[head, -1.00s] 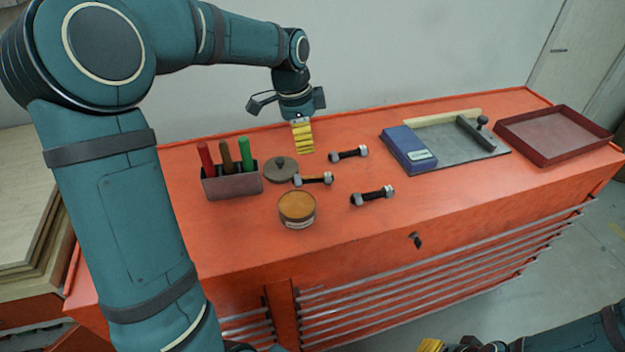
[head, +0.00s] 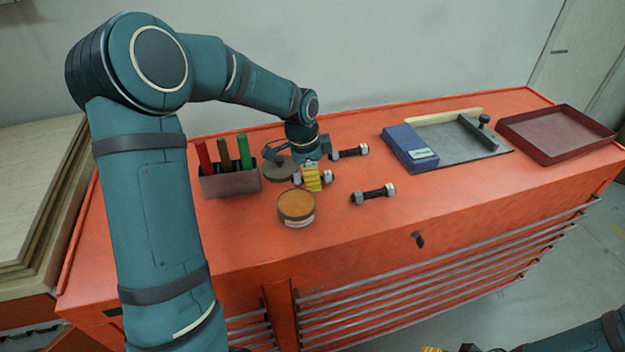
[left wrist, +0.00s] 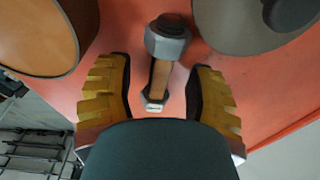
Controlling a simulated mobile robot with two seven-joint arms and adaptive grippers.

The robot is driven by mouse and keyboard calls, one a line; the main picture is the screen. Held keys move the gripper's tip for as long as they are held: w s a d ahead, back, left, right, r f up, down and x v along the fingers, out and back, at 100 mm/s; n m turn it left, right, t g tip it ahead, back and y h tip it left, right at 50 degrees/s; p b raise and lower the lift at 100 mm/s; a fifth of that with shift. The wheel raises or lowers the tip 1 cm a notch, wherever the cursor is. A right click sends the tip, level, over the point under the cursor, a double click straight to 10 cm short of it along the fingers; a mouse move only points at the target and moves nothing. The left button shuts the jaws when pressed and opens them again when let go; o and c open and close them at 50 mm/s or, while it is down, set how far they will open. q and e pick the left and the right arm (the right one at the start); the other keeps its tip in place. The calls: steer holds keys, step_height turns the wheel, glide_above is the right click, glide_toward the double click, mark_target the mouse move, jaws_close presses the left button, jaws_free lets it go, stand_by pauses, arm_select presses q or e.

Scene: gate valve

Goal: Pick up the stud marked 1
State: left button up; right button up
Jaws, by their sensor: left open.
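Three short dark studs with grey nuts on their ends lie on the orange cabinet top: a back stud (head: 350,152), a front right stud (head: 373,194) and a middle stud (head: 327,176). My left gripper (head: 312,179) is down at the middle stud, with its yellow fingers partly covering it. In the left wrist view, the open left gripper (left wrist: 161,68) has one finger on each side of this stud (left wrist: 167,45), with gaps on both sides. A small pale label shows on one nut, but I cannot read it. Of my right gripper (head: 433,349), only a yellow bit shows at the bottom edge.
A round tin (head: 296,207) stands just in front of the middle stud, and a grey round lid (head: 279,168) lies behind-left. A holder (head: 231,184) with coloured handles is at left. A blue box (head: 408,147), a grey plate (head: 462,150) and a red tray (head: 556,151) are at right.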

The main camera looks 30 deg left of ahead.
arm_select(q)
steer(key=shift+f, duration=0.35)
jaws_close()
